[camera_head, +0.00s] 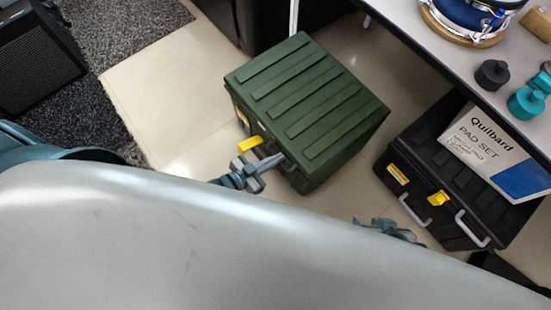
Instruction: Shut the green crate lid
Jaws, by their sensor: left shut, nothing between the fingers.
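The green crate (325,165) stands on the floor in the upper middle of the head view. Its ribbed green lid (305,95) lies over the top, and I see no clear gap along the visible edges. A yellow latch (250,144) shows on the crate's front, with a grey handle close by. My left gripper (258,176) is shut and empty, close to the crate's front near the latch and handle; I cannot tell whether it touches. My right gripper (402,232) is right of the crate, partly hidden behind my own body, and its fingers are unclear.
A black speaker (38,60) is at left. Pale floor lies left of the green crate.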

